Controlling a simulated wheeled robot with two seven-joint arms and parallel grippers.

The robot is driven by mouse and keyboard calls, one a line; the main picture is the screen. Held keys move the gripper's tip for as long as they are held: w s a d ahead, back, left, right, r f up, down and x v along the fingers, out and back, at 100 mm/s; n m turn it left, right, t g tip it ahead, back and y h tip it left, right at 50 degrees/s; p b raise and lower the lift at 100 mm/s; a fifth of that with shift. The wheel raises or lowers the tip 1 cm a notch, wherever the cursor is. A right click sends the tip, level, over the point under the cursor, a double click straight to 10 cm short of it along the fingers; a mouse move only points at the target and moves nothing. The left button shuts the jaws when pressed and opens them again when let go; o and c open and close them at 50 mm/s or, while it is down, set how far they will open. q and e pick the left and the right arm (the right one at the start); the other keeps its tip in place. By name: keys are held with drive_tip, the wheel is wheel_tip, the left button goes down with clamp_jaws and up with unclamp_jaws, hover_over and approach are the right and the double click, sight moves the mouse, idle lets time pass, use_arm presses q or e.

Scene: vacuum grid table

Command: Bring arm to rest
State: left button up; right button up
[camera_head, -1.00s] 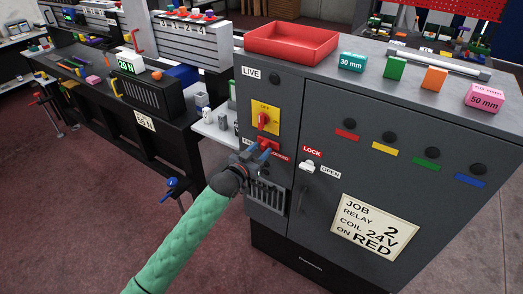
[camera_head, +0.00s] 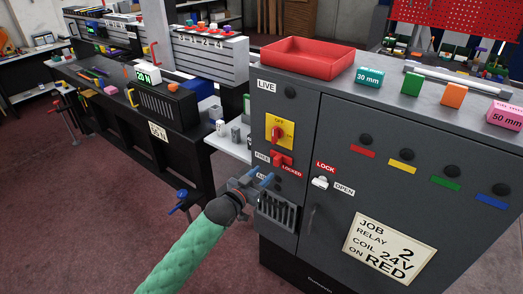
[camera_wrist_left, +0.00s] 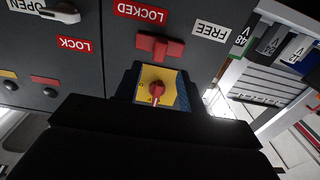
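My left gripper (camera_head: 262,178) is in front of the grey cabinet (camera_head: 330,120), below the red FREE/LOCKED handle (camera_head: 282,160). Its two blue-tipped fingers stand apart with nothing seen between them, and it appears clear of the cabinet face. My green-sleeved left arm comes up from the bottom. In the left wrist view the red handle (camera_wrist_left: 160,46) lies beyond the fingers, and the yellow plate with a red rotary switch (camera_wrist_left: 157,88) shows between them. The dark gripper body fills the lower part of that view. My right gripper is in neither view.
The white LOCK/OPEN latch (camera_head: 320,182) and a vented box (camera_head: 277,212) are on the cabinet near the gripper. A red tray (camera_head: 312,62) and coloured blocks sit on top. A dark bench (camera_head: 120,110) stands left; floor in front is open.

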use_arm(q)
drive_tip(key=w+a+f+g+y, duration=0.25)
drive_tip(key=a+f+y, duration=0.45)
drive_tip(key=f, duration=0.4)
drive_tip(key=s+a+f+n+g+y, duration=0.1)
drive_tip(key=s+a+f+g, duration=0.1)
drive_tip(key=s+a+f, duration=0.3)
drive_tip(key=s+f+n+g+y, duration=0.1)
drive_tip(key=s+f, duration=0.1)
drive_tip(key=f, duration=0.4)
drive_tip(key=s+a+f+n+g, duration=0.1)
drive_tip(key=s+a+f+g, duration=0.1)
drive_tip(key=s+a+f, duration=0.3)
drive_tip(key=s+f+g, duration=0.2)
drive_tip(key=s+f, duration=0.5)
drive_tip(key=s, duration=0.4)
drive_tip(key=s+f+n+g, duration=0.1)
drive_tip(key=s+f, duration=0.7)
drive_tip(key=s, duration=0.3)
drive_tip(key=s+f+n+g, duration=0.1)
drive_tip(key=s+f+g, duration=0.1)
drive_tip(key=s+f, duration=0.5)
drive_tip(key=s, duration=0.5)
drive_tip(key=shift+d+f+g+y, duration=0.15)
drive_tip(key=shift+d+g+y, duration=0.2)
drive_tip(key=shift+d+y, duration=0.05)
drive_tip(key=shift+s, duration=0.1)
